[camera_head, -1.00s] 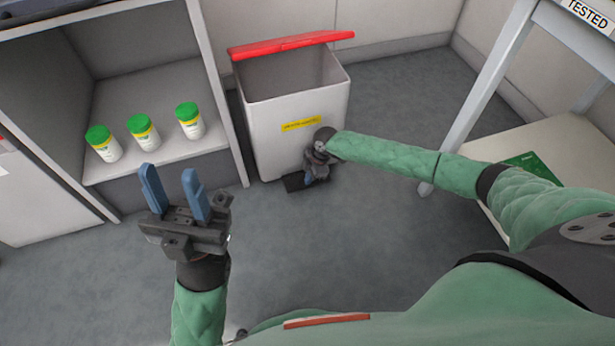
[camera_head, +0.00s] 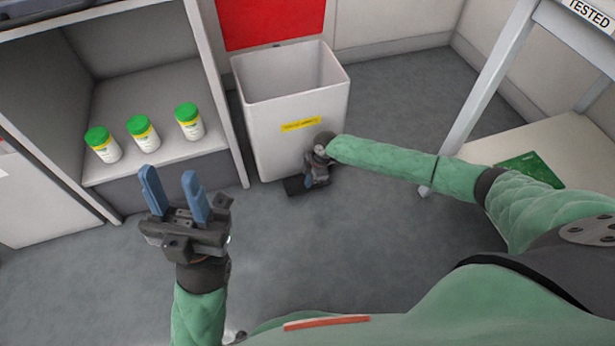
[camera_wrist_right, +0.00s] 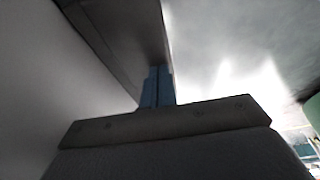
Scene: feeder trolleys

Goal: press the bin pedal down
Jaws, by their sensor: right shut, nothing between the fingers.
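The bin (camera_head: 285,130) is a white box with a yellow label, standing on the floor. Its red lid (camera_head: 272,22) stands upright at the back, and the bin is open. The dark pedal (camera_head: 295,186) sits at the bin's front foot, partly hidden by my right gripper. My right gripper (camera_head: 309,181) points down at the pedal and looks to be on it. In the right wrist view its blue fingers (camera_wrist_right: 157,88) are together and empty, against a dark flat part that looks like the pedal (camera_wrist_right: 125,35). My left gripper (camera_head: 173,185) is open and empty over the floor.
A grey shelf unit (camera_head: 225,110) stands left of the bin, with green-capped tubs (camera_head: 143,133) on its shelf. At the right is a trolley (camera_head: 485,85) with a green board (camera_head: 530,169) on its lower shelf. The floor in front of the bin is clear.

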